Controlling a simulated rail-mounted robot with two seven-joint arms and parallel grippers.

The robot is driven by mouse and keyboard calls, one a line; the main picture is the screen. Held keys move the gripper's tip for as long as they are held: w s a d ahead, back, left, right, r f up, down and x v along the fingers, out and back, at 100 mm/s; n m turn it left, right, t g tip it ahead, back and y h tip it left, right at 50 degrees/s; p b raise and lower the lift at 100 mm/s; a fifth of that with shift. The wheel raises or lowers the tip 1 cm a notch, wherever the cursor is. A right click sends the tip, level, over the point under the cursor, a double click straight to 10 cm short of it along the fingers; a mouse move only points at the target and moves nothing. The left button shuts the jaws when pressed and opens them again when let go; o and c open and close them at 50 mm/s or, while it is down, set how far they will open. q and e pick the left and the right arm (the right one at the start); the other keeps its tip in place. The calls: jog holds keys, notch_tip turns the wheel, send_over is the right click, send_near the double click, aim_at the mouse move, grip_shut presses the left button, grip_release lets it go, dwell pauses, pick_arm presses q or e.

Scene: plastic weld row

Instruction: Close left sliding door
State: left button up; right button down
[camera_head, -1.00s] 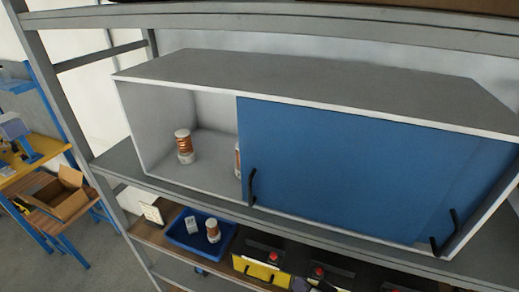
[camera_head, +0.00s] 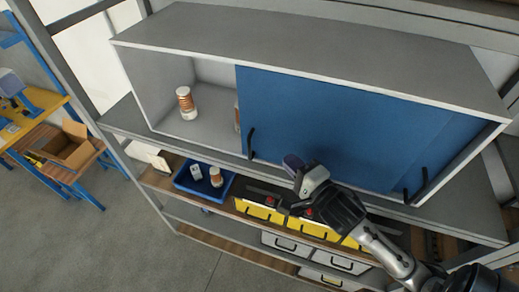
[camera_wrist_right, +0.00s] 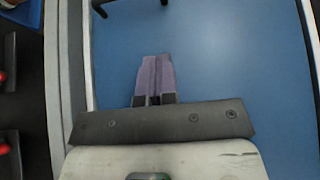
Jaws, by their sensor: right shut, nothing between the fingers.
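The blue left sliding door (camera_head: 300,110) covers the middle of the grey cabinet (camera_head: 330,45), whose left part stands open. A black handle (camera_head: 251,143) is at the door's left edge; a handle also shows at the top of the right wrist view (camera_wrist_right: 246,18). My right gripper (camera_head: 292,162) is in front of the door's lower part, to the right of that handle and apart from it. In the right wrist view its purple fingertips (camera_wrist_right: 154,78) are together and empty, with blue door surface beyond. My left gripper is not in view.
A copper-wound white cylinder (camera_head: 186,103) stands in the open left part; another is partly hidden behind the door edge. Another black handle (camera_head: 415,186) is at the right. Below are a blue tray (camera_head: 181,184) and yellow-fronted bins (camera_head: 258,211).

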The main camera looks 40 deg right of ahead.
jog(key=w+b, duration=0.2)
pick_arm(q)
jog(key=p, duration=0.2)
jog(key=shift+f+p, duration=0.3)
pick_arm(e)
send_over(258, 145)
jog(key=s+a, duration=0.3)
jog(key=s, duration=0.1)
jog(key=shift+w+d, duration=0.15)
jog(key=shift+w, duration=0.05)
jog(key=shift+w, duration=0.1)
